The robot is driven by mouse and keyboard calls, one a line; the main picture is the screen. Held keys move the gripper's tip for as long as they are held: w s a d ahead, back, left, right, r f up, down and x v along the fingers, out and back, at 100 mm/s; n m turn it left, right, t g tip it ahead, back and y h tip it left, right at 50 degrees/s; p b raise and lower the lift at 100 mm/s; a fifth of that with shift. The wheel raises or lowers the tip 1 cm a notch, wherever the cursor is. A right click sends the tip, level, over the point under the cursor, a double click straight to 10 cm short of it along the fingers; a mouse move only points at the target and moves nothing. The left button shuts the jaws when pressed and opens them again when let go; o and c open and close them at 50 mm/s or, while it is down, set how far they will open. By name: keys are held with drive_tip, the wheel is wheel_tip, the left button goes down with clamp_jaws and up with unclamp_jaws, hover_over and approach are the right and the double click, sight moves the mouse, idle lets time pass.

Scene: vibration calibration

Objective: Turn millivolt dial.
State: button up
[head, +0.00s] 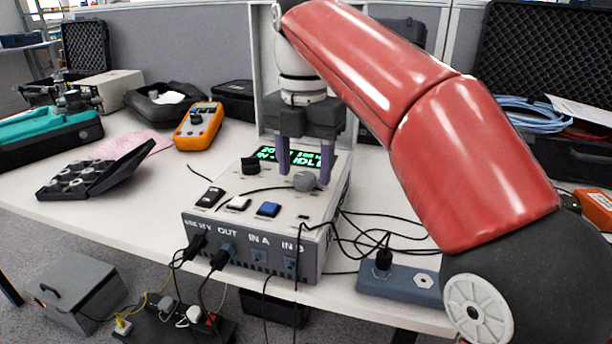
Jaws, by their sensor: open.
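A grey calibrator box (214,214) with a lit green display (268,152) stands on the white table. On its top are a black knob (251,165) at the left and a grey round knob (306,182) at the right. I cannot read a label telling which is the millivolt dial. My gripper (304,177) points down over the box, open, with its two purple fingers apart. In the picture the fingertips lie on either side of the grey knob. I cannot tell if they touch it. The fingers and gripper body hide part of the display.
Black, white and blue switches (268,209) sit in front of the knobs. Cables plug into the box's front, and loose cables lie at its right near a blue-grey block (400,281). An orange meter (198,126) and an open black case (84,180) stand at left.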

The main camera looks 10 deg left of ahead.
drive_tip(key=shift+f, duration=0.45)
drive_tip(key=shift+c, duration=0.4)
drive_tip(key=c, duration=0.9)
